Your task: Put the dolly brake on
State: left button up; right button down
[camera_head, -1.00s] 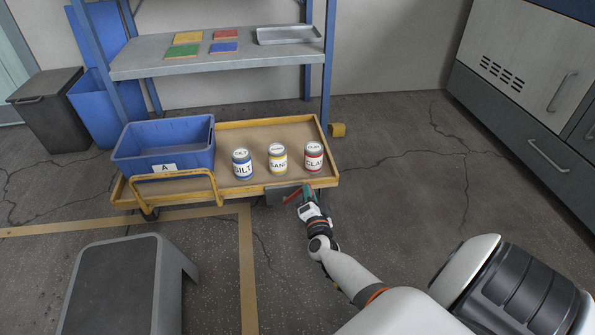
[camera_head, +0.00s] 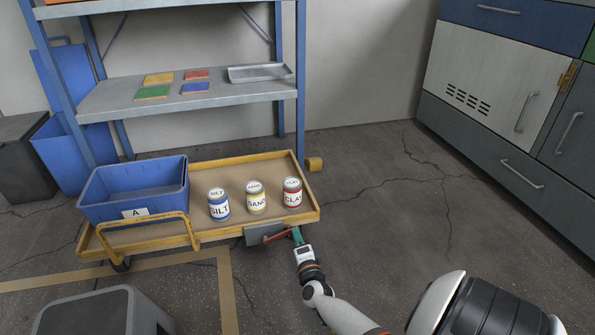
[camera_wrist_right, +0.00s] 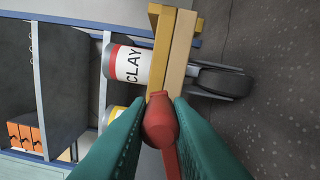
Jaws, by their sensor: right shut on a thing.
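The dolly (camera_head: 240,170) is a low yellow-framed cart with a tan deck, standing on the floor in the head view. A grey plate (camera_head: 257,233) sits at its front edge, with a red brake lever (camera_head: 277,237) beside it. My right gripper (camera_head: 297,236) is at the lever's right end. In the right wrist view its two green fingers (camera_wrist_right: 160,140) are shut on the rounded red end of the lever (camera_wrist_right: 160,119). My left gripper is not in view.
A blue bin marked A (camera_head: 138,190) and cans labelled SILT (camera_head: 218,205), SAND (camera_head: 256,198) and CLAY (camera_head: 292,194) stand on the dolly. A shelf (camera_head: 130,98) stands behind. A grey stool (camera_head: 95,312) is at front left. Floor to the right is open.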

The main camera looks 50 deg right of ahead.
jog(key=c, duration=1.3)
grip_release()
jog(key=shift+f, duration=0.1)
jog(key=p+v, duration=0.3)
jog(key=v, duration=0.4)
jog(key=shift+a+p, duration=0.15)
jog(key=shift+p, duration=0.25)
jog(key=shift+s, duration=0.15)
